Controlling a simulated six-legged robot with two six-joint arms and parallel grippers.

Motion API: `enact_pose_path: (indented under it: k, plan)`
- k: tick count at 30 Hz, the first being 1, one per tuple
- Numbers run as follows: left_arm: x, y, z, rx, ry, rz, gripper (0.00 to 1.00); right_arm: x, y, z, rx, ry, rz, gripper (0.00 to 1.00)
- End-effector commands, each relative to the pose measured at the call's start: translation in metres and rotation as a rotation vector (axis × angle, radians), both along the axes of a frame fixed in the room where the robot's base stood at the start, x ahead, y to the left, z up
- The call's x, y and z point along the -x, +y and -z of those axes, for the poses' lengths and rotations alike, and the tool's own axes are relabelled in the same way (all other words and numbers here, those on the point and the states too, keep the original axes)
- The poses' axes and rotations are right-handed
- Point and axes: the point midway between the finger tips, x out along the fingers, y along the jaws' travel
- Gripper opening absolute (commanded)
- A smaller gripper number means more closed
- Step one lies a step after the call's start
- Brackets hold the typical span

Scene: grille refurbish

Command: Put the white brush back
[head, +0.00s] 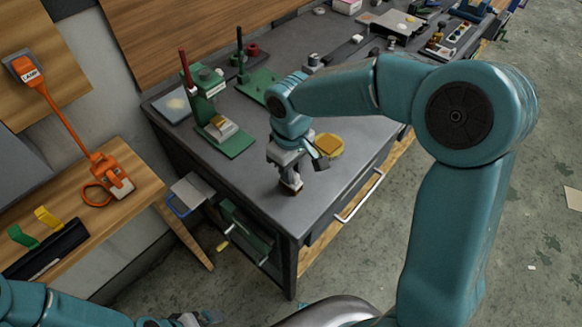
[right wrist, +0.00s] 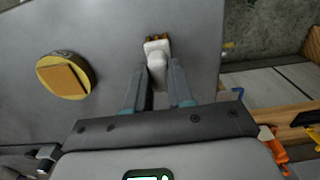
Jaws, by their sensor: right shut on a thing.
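The white brush has a pale handle and brown bristles. In the right wrist view the brush (right wrist: 157,60) sits between the two fingers of my right gripper (right wrist: 158,88), bristles pointing away from the gripper. In the head view my right gripper (head: 289,160) is over the near part of the dark grey bench (head: 250,190), shut on the brush (head: 291,184), which points down at the bench top. I cannot tell whether the bristles touch the surface. Part of my left arm shows at the bottom left; its gripper (head: 195,319) is cut off at the bottom edge.
A round yellow tin (head: 330,146) with a tan block stands right beside my right gripper. A green press (head: 215,120) stands behind to the left. The near bench corner is clear.

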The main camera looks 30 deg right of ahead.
Motion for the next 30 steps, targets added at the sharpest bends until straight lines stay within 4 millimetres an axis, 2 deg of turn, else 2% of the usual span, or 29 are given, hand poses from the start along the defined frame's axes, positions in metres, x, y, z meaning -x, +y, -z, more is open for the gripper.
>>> enact_pose_path:
  k: [17,18,20,21,30]
  plan:
    - [0.0,0.0,0.0047,0.0,0.0,0.0,1.0,0.0,0.0,0.0055,0.0,0.0,0.0,0.0]
    - [0.0,0.0,0.0044,0.0,0.0,0.0,1.0,-0.0001,0.0,0.0052,0.0,0.0,0.0,0.29]
    - [0.0,0.0,0.0041,0.0,0.0,0.0,1.0,-0.0001,0.0,0.0049,0.0,0.0,0.0,0.48]
    - [0.0,0.0,0.0041,0.0,0.0,0.0,1.0,0.0,0.0,0.005,0.0,0.0,0.0,0.52]
    - [0.0,0.0,0.0041,0.0,0.0,0.0,1.0,-0.0003,0.0001,0.0027,0.0,-0.001,0.0,0.52]
